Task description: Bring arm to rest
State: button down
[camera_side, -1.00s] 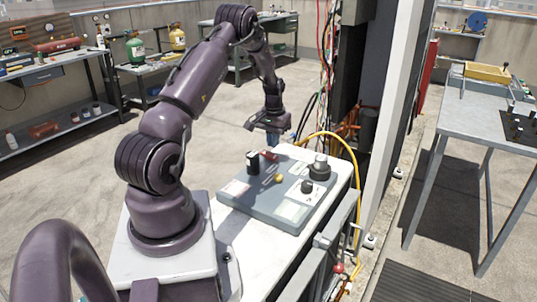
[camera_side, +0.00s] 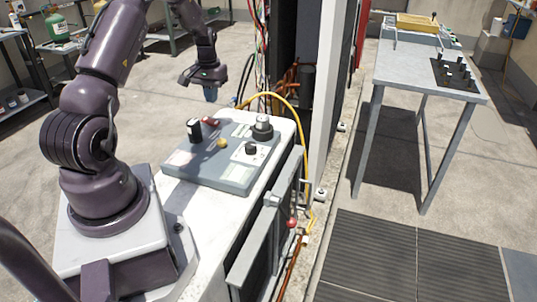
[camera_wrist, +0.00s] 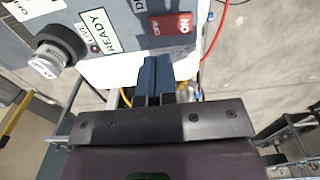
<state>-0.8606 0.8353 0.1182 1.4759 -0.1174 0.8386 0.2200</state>
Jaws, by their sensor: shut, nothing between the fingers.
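My gripper (camera_side: 210,95) hangs above the far edge of the grey control panel (camera_side: 185,171), pointing down and apart from it. In the wrist view its two blue fingers (camera_wrist: 154,75) are pressed together with nothing between them. The panel's red switch (camera_wrist: 172,24) shows just beyond the fingertips, with upside-down lettering on it. A dark knob with a pale cap (camera_wrist: 56,52) and a READY label (camera_wrist: 99,30) are to its left. In the side view the panel bears a black knob (camera_side: 194,130), a yellow button (camera_side: 222,143) and a red switch (camera_side: 211,121).
A yellow hose (camera_side: 292,105) and hanging wires run behind the panel, close to the cabinet post (camera_side: 335,90). A grey table (camera_side: 420,68) with a yellow tray (camera_side: 418,22) stands at the right. Open floor lies behind the bench.

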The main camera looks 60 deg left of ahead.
jog(key=s+d+r+m, duration=0.1)
jog(key=d+r+m, duration=0.1)
jog(key=d+r, duration=0.7)
jog(key=d+r+m, duration=0.1)
jog(key=d+r, duration=0.5)
jog(key=d, duration=0.8)
jog(key=s+d+r+m+t, duration=0.2)
jog(key=s+d+r+m, duration=0.1)
jog(key=d, duration=0.5)
jog(key=s+d+r+m+t, duration=0.3)
jog(key=s+d+r, duration=0.1)
jog(key=d, duration=0.4)
jog(key=shift+s+r+t, duration=0.3)
jog(key=shift+s+r, duration=0.05)
jog(key=shift+r, duration=0.2)
